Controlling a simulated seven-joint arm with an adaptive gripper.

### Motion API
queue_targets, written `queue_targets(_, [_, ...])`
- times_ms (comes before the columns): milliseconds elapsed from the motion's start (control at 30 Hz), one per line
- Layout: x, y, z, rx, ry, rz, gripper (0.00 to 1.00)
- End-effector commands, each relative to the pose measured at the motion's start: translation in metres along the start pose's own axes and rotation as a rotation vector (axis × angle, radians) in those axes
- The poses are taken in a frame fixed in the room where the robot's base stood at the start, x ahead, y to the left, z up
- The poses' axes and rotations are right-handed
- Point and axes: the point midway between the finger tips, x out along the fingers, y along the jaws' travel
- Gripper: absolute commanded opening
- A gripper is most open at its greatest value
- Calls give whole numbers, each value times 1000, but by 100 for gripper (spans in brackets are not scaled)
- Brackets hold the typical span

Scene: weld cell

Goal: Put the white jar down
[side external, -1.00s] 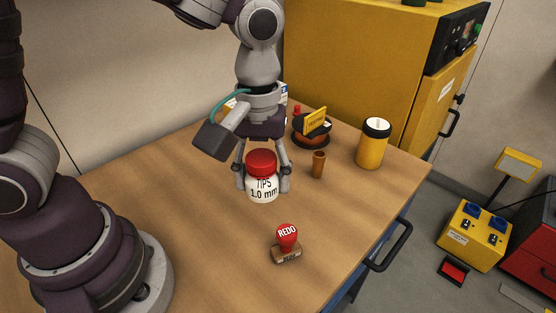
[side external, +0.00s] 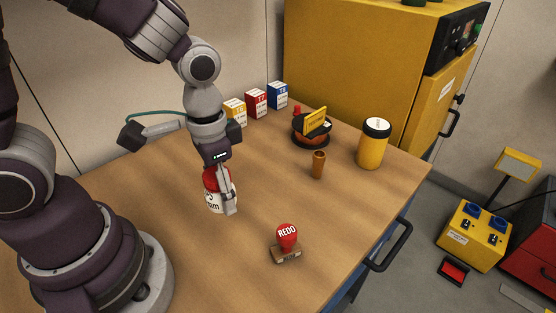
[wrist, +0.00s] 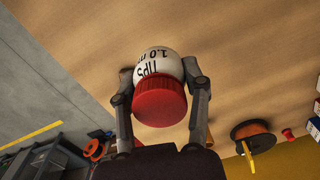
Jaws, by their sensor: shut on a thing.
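The white jar (side external: 214,201) has a red lid and black lettering; in the side view it is upright or nearly so, partly hidden behind a finger. My gripper (side external: 222,200) is shut on it from above, with the fingers on either side. I cannot tell whether the jar's base touches the table (side external: 200,265). In the wrist view the jar (wrist: 157,65) sits between both fingertips of my gripper (wrist: 160,85), lid toward the camera, with wood behind it.
A red REDO stamp (side external: 287,241) stands in front to the right. The table's left and front middle is bare.

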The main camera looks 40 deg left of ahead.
Motion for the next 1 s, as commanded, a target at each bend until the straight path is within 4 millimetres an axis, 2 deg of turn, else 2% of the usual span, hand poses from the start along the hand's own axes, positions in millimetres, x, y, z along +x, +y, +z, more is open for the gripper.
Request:
queue_targets(100, [10, 6, 22, 36, -2, -1, 7])
queue_targets(233, [23, 8, 31, 49, -7, -1, 7])
queue_targets(333, [42, 8, 33, 49, -11, -1, 7])
queue_targets(700, [89, 8, 32, 47, -8, -2, 7])
queue_targets(1000, [95, 8, 31, 47, -2, -1, 7])
